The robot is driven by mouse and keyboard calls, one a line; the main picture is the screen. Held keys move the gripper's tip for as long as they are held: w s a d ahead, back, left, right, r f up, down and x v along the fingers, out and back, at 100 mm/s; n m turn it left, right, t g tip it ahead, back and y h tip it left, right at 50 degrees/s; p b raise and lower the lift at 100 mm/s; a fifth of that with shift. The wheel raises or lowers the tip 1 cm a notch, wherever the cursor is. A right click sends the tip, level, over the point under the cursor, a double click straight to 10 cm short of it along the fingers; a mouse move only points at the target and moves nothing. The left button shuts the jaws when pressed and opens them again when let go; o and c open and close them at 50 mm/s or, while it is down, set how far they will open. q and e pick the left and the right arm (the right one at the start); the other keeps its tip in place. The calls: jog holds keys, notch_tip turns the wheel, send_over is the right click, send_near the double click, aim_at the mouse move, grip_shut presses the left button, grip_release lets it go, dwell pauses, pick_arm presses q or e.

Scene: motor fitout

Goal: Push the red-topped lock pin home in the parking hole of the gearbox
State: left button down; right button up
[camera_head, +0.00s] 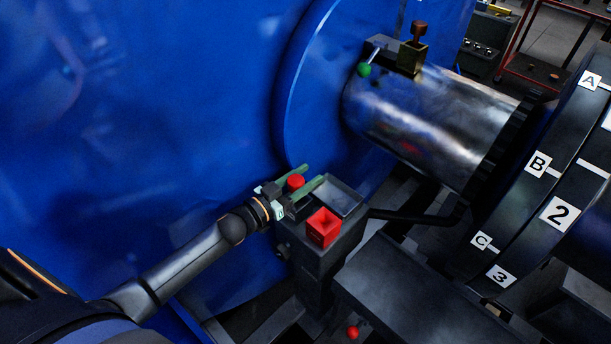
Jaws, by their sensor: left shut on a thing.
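My left gripper (305,178) reaches in from the lower left, its two green fingers on either side of a round red top, which I take for the lock pin (295,182). It is shut on the pin. The pin's shank is hidden by the gripper, so I cannot tell how deep it sits or whether it is in a hole. The gripper is over the back left of a dark grey block (318,262). I cannot tell which part is the gearbox or where its parking hole is. My right gripper is not in view.
An open red box (323,230) and a shallow grey tray (341,196) sit on the block beside the gripper. A large blue housing (200,110) rises behind. A metal shaft (430,115) carries a green-balled lever (364,70) and a brass block (411,57). A lettered black wheel stands right (535,205).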

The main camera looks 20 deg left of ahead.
pick_arm(q)
jog(key=shift+f+b, duration=0.55)
jog(key=shift+f, duration=0.2)
jog(key=shift+c, duration=1.4)
grip_release()
jog(key=shift+s+a+f, duration=0.1)
jog(key=shift+s+a, duration=0.15)
jog(key=shift+s, duration=0.25)
jog(key=v, duration=1.1)
jog(key=shift+s, duration=0.25)
jog(key=p+v, duration=0.4)
jog(key=v, duration=0.8)
jog(key=shift+d, duration=0.3)
